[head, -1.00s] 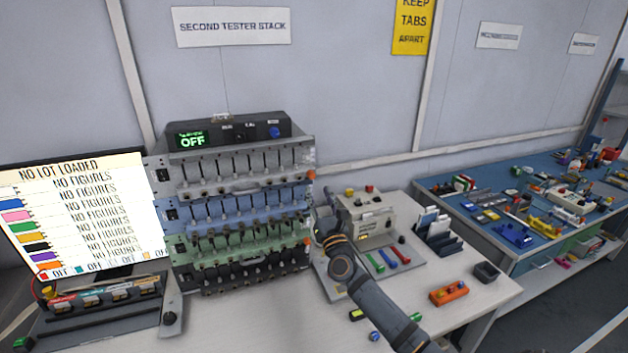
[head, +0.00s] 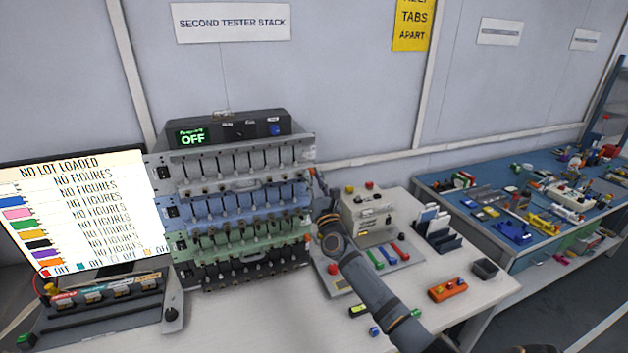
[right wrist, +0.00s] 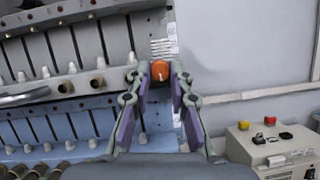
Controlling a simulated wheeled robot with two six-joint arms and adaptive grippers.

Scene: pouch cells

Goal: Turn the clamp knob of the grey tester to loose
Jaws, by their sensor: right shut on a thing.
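The grey tester (head: 240,172) is the top unit of the rack stack, above a blue and a green one. Its orange clamp knob (right wrist: 160,70) is at its right end. In the right wrist view the knob sits between the fingertips of my right gripper (right wrist: 160,74), which is shut on it. A small pale line shows on the knob's face. In the head view my right gripper (head: 317,176) reaches up to that end from below, and the knob is mostly hidden. My left gripper is not in view.
A black box (head: 228,130) reading OFF stands on the stack. The green tester (head: 240,240) has its own orange knob. A beige press (head: 368,212) and a dark rack (head: 440,236) stand to the right. A screen (head: 80,215) stands at left.

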